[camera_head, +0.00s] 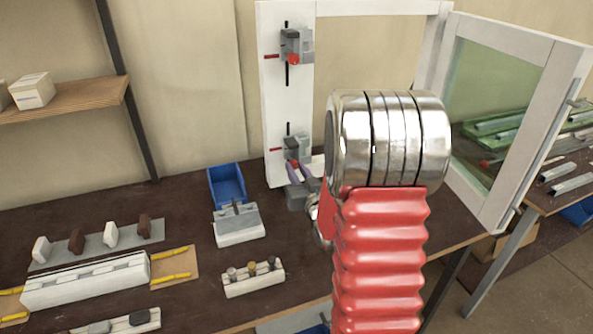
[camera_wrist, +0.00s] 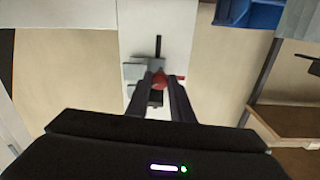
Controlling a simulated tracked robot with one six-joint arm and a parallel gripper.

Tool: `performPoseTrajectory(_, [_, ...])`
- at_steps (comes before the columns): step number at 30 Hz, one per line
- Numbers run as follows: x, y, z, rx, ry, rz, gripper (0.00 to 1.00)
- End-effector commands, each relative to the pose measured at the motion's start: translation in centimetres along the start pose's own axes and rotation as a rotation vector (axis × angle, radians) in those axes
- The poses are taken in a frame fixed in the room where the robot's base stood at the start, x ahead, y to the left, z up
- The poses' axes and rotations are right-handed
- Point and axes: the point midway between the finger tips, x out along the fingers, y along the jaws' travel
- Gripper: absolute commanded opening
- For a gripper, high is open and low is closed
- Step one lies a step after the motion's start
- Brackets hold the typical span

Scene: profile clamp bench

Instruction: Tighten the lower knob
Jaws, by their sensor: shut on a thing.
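The lower clamp (camera_head: 298,147) is a grey block on the white upright of the frame, at a dark vertical slot. Its red lower knob (camera_wrist: 159,82) shows between the fingers in the wrist view. My gripper (camera_wrist: 160,83) is shut on this knob, with one dark finger on each side. In the head view my gripper (camera_head: 300,170) is at the lower clamp, and it and my arm hide most of the knob. The upper clamp (camera_head: 303,44), with its own red knob (camera_head: 293,59), sits higher on the same upright, apart from my gripper.
A glazed sash (camera_head: 575,75) stands open at right. On the dark bench (camera_head: 185,200) are a blue bin (camera_head: 226,184), a grey-topped white block (camera_head: 237,226) and a small holder with several knobs (camera_head: 253,283). A wooden shelf (camera_head: 70,99) is at left.

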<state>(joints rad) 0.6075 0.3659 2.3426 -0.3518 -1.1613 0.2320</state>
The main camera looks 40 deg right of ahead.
Motion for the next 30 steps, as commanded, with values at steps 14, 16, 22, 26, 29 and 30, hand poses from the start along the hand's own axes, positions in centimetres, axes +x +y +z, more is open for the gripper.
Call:
performPoseTrajectory(14, [-0.04, 0.04, -0.01, 0.112, -0.004, 0.001, 0.0])
performPoseTrajectory(16, [-0.04, 0.06, -0.01, 0.155, -0.005, 0.001, 0.0])
performPoseTrajectory(22, [-0.05, 0.1, -0.04, 0.308, -0.01, 0.002, 0.0])
performPoseTrajectory(26, [-0.05, 0.13, -0.06, 0.422, -0.013, 0.003, 0.0])
performPoseTrajectory(29, [-0.05, 0.15, -0.06, 0.51, -0.016, 0.003, 0.0])
performPoseTrajectory(30, [-0.05, 0.16, -0.06, 0.544, -0.017, 0.003, 0.0])
